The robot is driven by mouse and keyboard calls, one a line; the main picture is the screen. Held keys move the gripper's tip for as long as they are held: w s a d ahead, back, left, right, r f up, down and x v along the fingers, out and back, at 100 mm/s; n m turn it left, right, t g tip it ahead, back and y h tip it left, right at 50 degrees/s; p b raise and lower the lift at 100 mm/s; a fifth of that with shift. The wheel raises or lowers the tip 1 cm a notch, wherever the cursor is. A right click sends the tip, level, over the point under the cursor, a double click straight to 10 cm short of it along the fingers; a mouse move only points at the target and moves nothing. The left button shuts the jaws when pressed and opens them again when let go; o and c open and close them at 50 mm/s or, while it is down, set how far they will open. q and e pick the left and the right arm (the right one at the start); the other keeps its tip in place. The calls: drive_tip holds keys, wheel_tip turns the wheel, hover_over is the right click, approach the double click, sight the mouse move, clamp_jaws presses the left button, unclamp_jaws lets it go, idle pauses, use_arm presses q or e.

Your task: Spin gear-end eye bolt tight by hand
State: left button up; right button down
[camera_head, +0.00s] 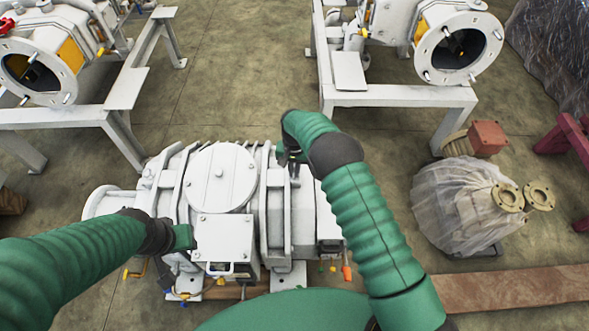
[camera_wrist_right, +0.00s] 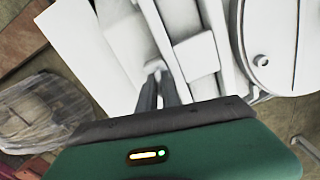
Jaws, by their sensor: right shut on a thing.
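The white vacuum pump (camera_head: 222,175) stands in front of me, with ribs, a round cover and flanges. My right gripper (camera_head: 293,160) points down at the top of its right-hand section. In the right wrist view, the dark fingers of the right gripper (camera_wrist_right: 158,82) are close together on a small pale eye bolt (camera_wrist_right: 156,68) on the white housing. The fingers hide most of the bolt, so its seating cannot be told. My left gripper (camera_head: 183,238) is at the pump's left front, beside the square box; its fingers cannot be made out.
Two more white machines on frames stand behind, at the left (camera_head: 45,60) and right (camera_head: 440,50). A plastic-wrapped part (camera_head: 455,205) and a wooden plank (camera_head: 520,288) lie at the right. The concrete floor between is clear.

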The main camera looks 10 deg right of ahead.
drive_tip(key=shift+w+r+m, duration=0.15)
drive_tip(key=shift+w+m, duration=0.05)
drive_tip(key=shift+m, duration=0.65)
drive_tip(key=shift+w+r+m, duration=0.15)
drive_tip(key=shift+m, duration=0.7)
drive_tip(key=c, duration=1.6)
unclamp_jaws()
drive_tip(key=shift+o, duration=0.3)
drive_tip(key=shift+s+f, duration=0.15)
wheel_tip(320, 180, up, 17)
drive_tip(key=p, duration=0.3)
drive_tip(key=shift+f, duration=0.15)
